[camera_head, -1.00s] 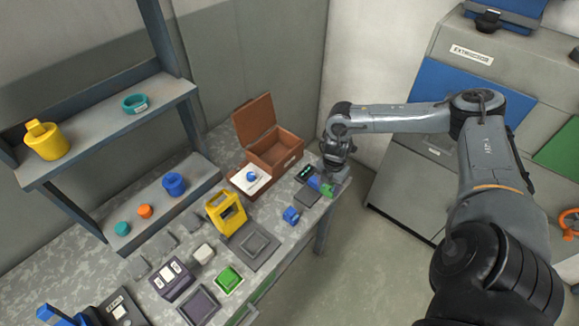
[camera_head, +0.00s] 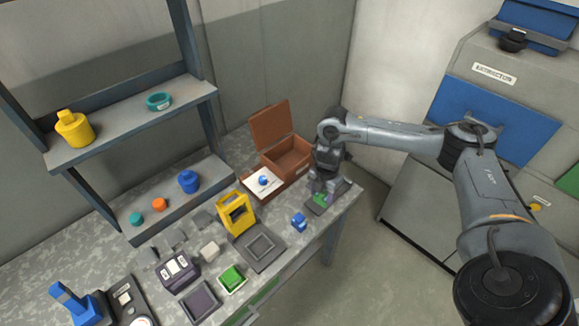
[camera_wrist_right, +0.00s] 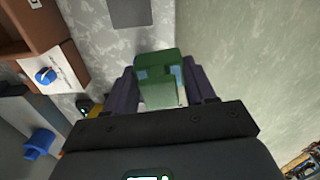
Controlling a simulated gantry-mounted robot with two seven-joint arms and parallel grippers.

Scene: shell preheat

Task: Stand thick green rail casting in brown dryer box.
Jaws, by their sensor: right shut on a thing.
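The green rail casting (camera_wrist_right: 160,62) is a thick block, held between the two fingers of my right gripper (camera_wrist_right: 165,88) in the right wrist view. In the head view the gripper (camera_head: 320,192) is at the right end of the bench, with a little of the green casting (camera_head: 320,199) showing below it. I cannot tell whether the casting still touches the bench. The brown dryer box (camera_head: 271,158) stands just left of and behind the gripper, its lid (camera_head: 270,124) open; its edge also shows in the right wrist view (camera_wrist_right: 30,25). My left gripper is not in view.
A small blue part (camera_head: 299,221), a yellow frame (camera_head: 234,214) and a grey tray (camera_head: 262,248) are left of the gripper. A shelf (camera_head: 130,125) stands at the left. The bench's right edge is close.

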